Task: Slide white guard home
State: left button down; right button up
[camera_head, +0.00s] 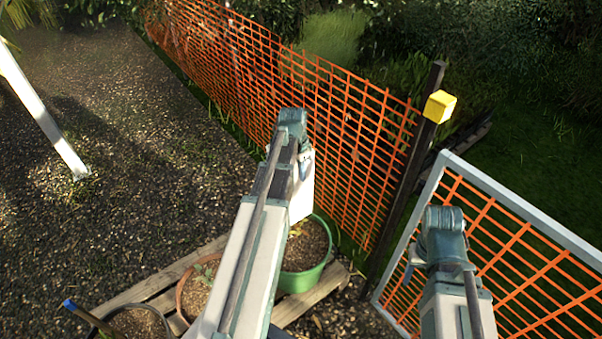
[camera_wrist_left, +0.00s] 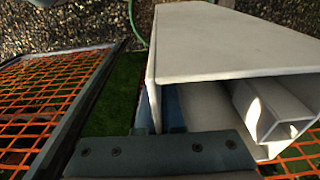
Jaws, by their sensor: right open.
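In the left wrist view a broad white box-like piece (camera_wrist_left: 235,45) fills the upper right, close to the camera. Pale hollow square tubing (camera_wrist_left: 270,108) shows under its edge, its open end facing right. I cannot tell for sure that the white piece is the guard, or whether it touches the tubing. A dark plate with screws, part of my left gripper (camera_wrist_left: 155,157), crosses the bottom edge of that view. No jaws of my right gripper show clearly.
Orange mesh fencing (camera_head: 330,120) runs along the back to a dark post with a yellow block (camera_head: 439,106). A pale-framed mesh panel (camera_head: 535,215) stands at the right. A green pot (camera_head: 303,280) sits on a wooden pallet (camera_head: 316,298). Open gravel lies at the left.

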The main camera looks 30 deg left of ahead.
pick_arm(q)
jog(key=shift+f+b, duration=0.9)
jog(key=shift+f, duration=0.3)
jog(key=b, duration=0.7)
send_over(301, 218)
jog(key=shift+w+f, duration=0.1)
jog(key=shift+f, duration=3.45)
jog(key=shift+f+b, duration=0.2)
jog(key=shift+b, duration=0.15)
jog(key=shift+f+b, duration=3.5)
jog(key=shift+f, duration=0.1)
jog(key=shift+f+b, duration=3.2)
jog(key=shift+b, duration=0.1)
